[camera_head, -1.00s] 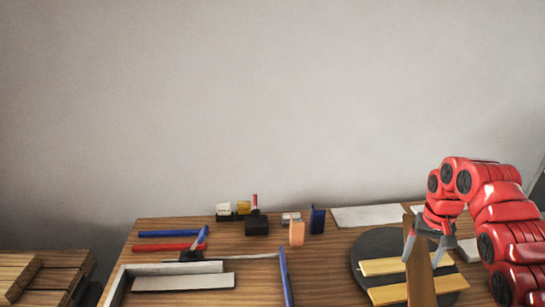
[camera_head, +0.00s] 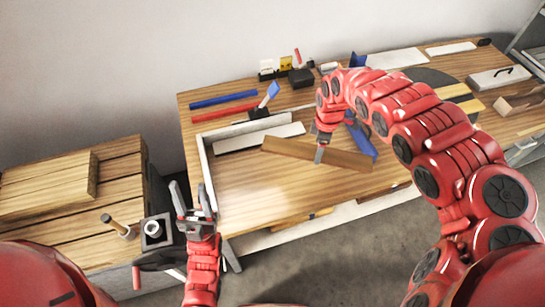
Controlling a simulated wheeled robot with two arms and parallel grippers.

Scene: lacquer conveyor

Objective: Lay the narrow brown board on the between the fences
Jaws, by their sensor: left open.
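The narrow brown board (camera_head: 285,149) is long and flat, at the middle of the wooden table in the head view. My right gripper (camera_head: 319,153) is shut on it near its middle; one grey fingertip shows on the near side, the other is hidden. I cannot tell whether the board touches the tabletop. It lies slanted between the grey L-shaped fence (camera_head: 207,172) on the left and the blue fence (camera_head: 363,140), which is partly hidden by my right arm. My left gripper (camera_head: 191,201) is open and empty near the table's left front edge.
A pale strip (camera_head: 258,138) lies inside the grey fence. Blue (camera_head: 222,100) and red (camera_head: 224,133) bars lie behind it. A side bench (camera_head: 70,195) with planks stands left. A dark disc (camera_head: 437,78) is back right. Bare tabletop (camera_head: 265,190) lies in front of the board.

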